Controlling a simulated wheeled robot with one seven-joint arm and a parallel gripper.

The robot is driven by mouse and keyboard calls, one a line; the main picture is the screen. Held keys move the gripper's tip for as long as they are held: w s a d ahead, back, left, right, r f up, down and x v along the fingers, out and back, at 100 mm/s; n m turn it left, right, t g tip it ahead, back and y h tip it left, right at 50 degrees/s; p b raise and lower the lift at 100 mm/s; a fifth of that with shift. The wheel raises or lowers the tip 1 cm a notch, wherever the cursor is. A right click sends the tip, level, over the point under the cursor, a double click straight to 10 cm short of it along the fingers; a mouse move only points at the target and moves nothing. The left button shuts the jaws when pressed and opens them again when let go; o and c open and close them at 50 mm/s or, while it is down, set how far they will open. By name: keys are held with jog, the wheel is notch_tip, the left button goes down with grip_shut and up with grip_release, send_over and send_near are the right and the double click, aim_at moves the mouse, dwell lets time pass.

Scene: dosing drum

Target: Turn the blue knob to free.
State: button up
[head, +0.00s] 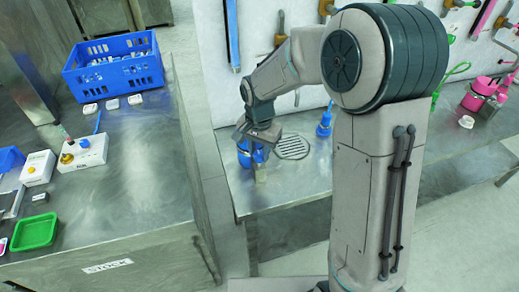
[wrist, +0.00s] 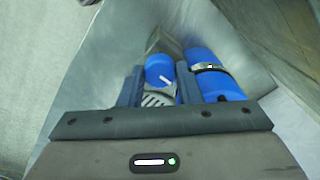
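The blue knob (wrist: 159,68) is round with a white pointer line on its face, slanting toward the lower right in the wrist view. My gripper (wrist: 160,82) is open, with one finger on each side of the knob and a narrow gap apparently left. A blue cylinder (wrist: 206,72) with a metal band lies just right of the right finger. In the head view my gripper (head: 257,143) points down over blue parts (head: 244,158) on the metal bench, and it hides much of them. I cannot make out the knob's position labels.
The left counter holds a blue crate (head: 115,70), a green tray (head: 35,232) and a control box with a yellow knob (head: 84,153). Tools hang on the wall behind.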

jog(key=c, duration=0.4)
jog(key=n+b, duration=0.1)
jog(key=n, duration=0.2)
jog(key=shift+n, duration=0.3)
jog(key=n, duration=0.4)
jog(key=shift+n+b, duration=0.3)
jog(key=n, duration=0.5)
jog(key=shift+r, duration=0.1)
jog(key=shift+n+p, duration=0.35)
jog(key=shift+n, duration=2.05)
